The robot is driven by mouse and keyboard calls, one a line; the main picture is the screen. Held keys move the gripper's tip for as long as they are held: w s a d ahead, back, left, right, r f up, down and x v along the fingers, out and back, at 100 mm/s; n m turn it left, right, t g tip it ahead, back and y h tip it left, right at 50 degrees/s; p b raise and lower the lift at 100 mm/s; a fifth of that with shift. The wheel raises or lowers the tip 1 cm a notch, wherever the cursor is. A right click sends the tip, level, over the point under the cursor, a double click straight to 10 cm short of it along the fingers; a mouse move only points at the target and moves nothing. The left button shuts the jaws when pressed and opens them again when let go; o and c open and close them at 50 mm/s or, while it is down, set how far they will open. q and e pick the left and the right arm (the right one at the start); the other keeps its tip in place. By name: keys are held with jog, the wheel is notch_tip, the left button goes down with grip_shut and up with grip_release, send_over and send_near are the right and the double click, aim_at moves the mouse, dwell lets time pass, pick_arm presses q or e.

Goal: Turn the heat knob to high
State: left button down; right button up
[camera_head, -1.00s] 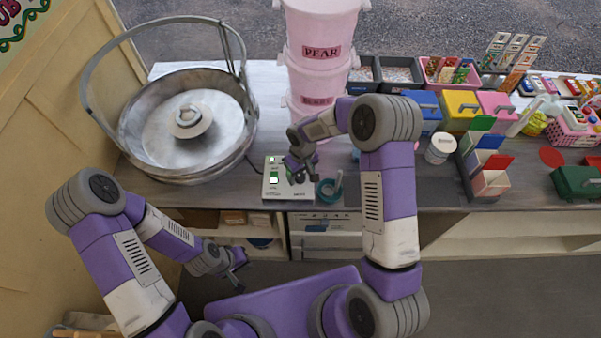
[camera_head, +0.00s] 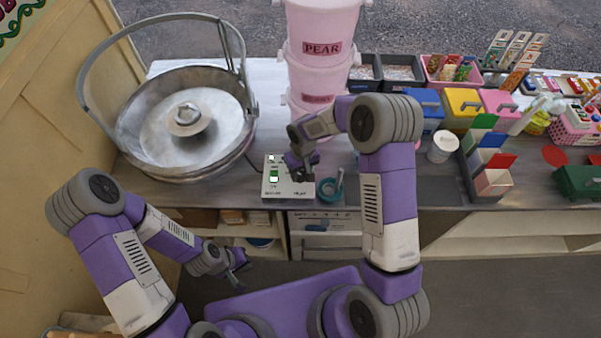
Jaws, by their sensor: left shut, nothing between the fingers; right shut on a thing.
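The control box (camera_head: 288,188) is pale, with a green switch (camera_head: 274,175) on its left part, and stands near the counter's front edge. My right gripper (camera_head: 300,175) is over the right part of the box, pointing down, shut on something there. The heat knob is hidden under the fingers, so its setting cannot be read. My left gripper (camera_head: 240,260) is shut and empty, low in front of the counter and away from the box.
A large metal candyfloss pan (camera_head: 150,148) with a raised hoop stands left of the box. A teal ring-shaped item (camera_head: 328,189) lies close on its right. Stacked pink tubs (camera_head: 320,75) stand behind. A white tub (camera_head: 442,146) is further right.

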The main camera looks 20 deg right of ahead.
jog(key=shift+f+m+b, duration=0.1)
jog(key=shift+m+b, duration=0.45)
jog(key=shift+m, duration=0.35)
jog(key=m+b, duration=0.1)
jog(key=m, duration=0.1)
jog(key=shift+m, duration=0.4)
jog(key=m+b, duration=0.1)
jog(key=m, duration=0.1)
jog(key=shift+m, duration=0.3)
jog(key=m, duration=0.2)
jog(key=shift+m, duration=0.4)
jog(key=m, duration=0.2)
jog(key=shift+s+m+p, duration=0.1)
jog(key=shift+m+p, duration=0.2)
jog(key=m, duration=0.1)
jog(key=m+p, duration=0.1)
jog(key=shift+r+m+t, duration=0.2)
jog(key=shift+m+t, duration=0.1)
jog(key=shift+m, duration=0.1)
jog(key=m+p, duration=0.2)
jog(key=m, duration=0.2)
jog(key=shift+h, duration=0.3)
jog(key=shift+m+p, duration=0.8)
jog(key=shift+m, duration=0.5)
jog(key=shift+f, duration=0.1)
